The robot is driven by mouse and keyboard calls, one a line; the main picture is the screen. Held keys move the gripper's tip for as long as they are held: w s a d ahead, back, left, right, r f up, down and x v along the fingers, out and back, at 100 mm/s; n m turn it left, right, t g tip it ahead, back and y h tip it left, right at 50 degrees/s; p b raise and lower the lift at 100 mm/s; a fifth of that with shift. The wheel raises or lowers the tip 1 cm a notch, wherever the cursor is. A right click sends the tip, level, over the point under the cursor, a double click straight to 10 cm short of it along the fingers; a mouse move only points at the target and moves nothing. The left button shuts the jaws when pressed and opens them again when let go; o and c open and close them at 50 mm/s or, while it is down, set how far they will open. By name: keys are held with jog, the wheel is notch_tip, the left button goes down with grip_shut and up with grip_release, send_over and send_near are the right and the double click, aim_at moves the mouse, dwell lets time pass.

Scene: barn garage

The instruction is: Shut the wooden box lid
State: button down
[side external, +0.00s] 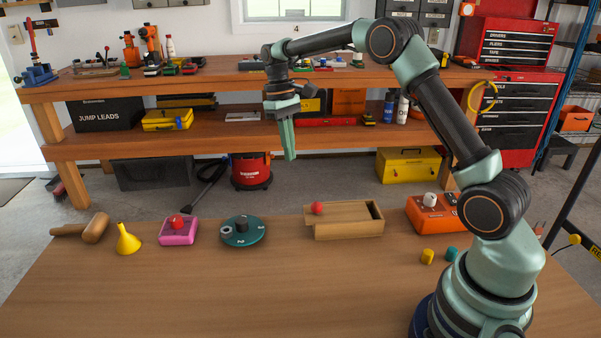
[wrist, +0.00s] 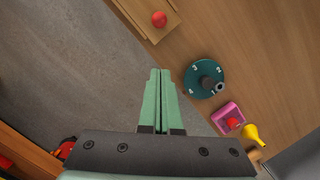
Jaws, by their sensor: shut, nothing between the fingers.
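The wooden box (side external: 350,229) stands on the table near its far edge in the side view. Its sliding lid (side external: 338,211) carries a red knob (side external: 317,208) near the left end. The lid juts out past the box's left end, and a dark opening shows at the right end. In the wrist view the lid (wrist: 147,17) and red knob (wrist: 159,19) show at the top, with the box partly cut off. My gripper (side external: 290,157) is shut and empty, pointing down, high up and left of the box. Its fingers (wrist: 161,72) lie together in the wrist view.
Left of the box stand a teal numbered dial (side external: 242,231), a pink box with a red button (side external: 178,231), a yellow funnel (side external: 128,240) and a mallet (side external: 90,228). An orange box (side external: 425,218) stands to the right. The table's front is clear.

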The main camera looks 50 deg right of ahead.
send_near(311, 211)
notch_tip(311, 211, down, 3)
jog(key=w, duration=0.3)
jog(key=shift+s+a+f, duration=0.1)
jog(key=shift+s+f, duration=0.1)
jog(key=shift+s, duration=0.45)
jog(key=shift+s+f, duration=0.25)
jog(key=shift+s, duration=0.35)
jog(key=shift+s+a+f, duration=0.1)
jog(key=shift+s+f, duration=0.1)
jog(key=shift+s, duration=0.45)
jog(key=shift+d, duration=0.15)
jog(key=shift+s+d, duration=0.95)
jog(key=shift+s, duration=0.1)
